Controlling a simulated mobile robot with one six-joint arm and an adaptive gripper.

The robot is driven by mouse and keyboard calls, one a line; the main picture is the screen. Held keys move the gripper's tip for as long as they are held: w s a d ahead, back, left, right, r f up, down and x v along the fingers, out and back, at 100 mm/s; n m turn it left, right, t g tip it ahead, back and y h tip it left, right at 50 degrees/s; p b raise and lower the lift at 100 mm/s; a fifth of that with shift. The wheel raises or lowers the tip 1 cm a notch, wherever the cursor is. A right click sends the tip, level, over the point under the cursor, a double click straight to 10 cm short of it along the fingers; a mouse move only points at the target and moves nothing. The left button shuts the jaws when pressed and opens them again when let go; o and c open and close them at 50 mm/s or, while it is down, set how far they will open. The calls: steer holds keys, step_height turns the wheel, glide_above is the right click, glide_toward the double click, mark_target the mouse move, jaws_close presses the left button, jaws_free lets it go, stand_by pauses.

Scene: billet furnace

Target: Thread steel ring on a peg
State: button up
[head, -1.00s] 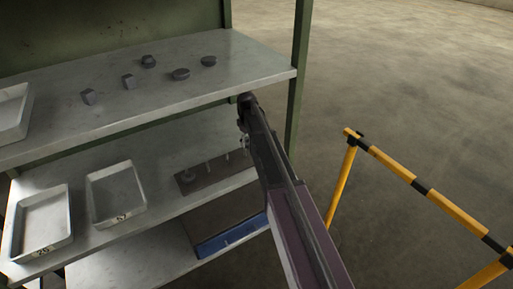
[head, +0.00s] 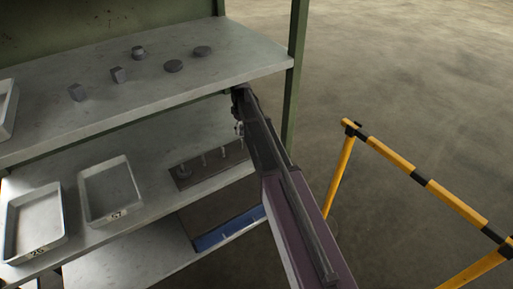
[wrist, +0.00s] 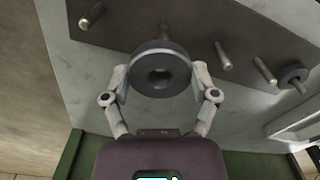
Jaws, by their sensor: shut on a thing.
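My gripper (wrist: 160,82) is shut on a grey steel ring (wrist: 160,88) in the wrist view, one finger on each side of it. A peg (wrist: 166,33) of the dark peg board (wrist: 125,25) shows just beyond the ring's far edge. I cannot tell whether its tip is in the ring's hole. Further pegs stand to the right (wrist: 224,55) and left (wrist: 92,16); a ring-like piece (wrist: 294,74) sits around the one at far right. In the head view the board (head: 210,172) lies on the middle shelf, and my gripper (head: 239,128) is beside it, partly hidden by my arm.
The upper shelf (head: 200,75) holds several small grey pieces and overhangs the board. Trays marked 26 (head: 36,222) and 57 (head: 110,190) stand left on the middle shelf. A green post (head: 293,95) and a yellow-black barrier (head: 420,180) stand to the right.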

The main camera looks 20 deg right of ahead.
mark_target(241, 139)
steer(key=s+d+f+b, duration=0.1)
steer(key=s+d, duration=0.2)
steer(key=s, duration=0.8)
steer(key=shift+s+f, duration=0.15)
steer(key=shift+s, duration=0.1)
steer(key=shift+w, duration=0.3)
steer(key=shift+w+a+f, duration=0.1)
steer(key=shift+w+a, duration=0.5)
steer(key=shift+w, duration=1.2)
steer(key=shift+w+a, duration=0.65)
steer(key=shift+w, duration=1.2)
steer(key=shift+w+a+f, duration=0.1)
steer(key=shift+w+a, duration=0.5)
steer(key=shift+w, duration=1.2)
steer(key=shift+f+b, duration=1.2)
steer(key=shift+b, duration=0.35)
steer(key=shift+f, duration=0.1)
steer(key=o, duration=1.2)
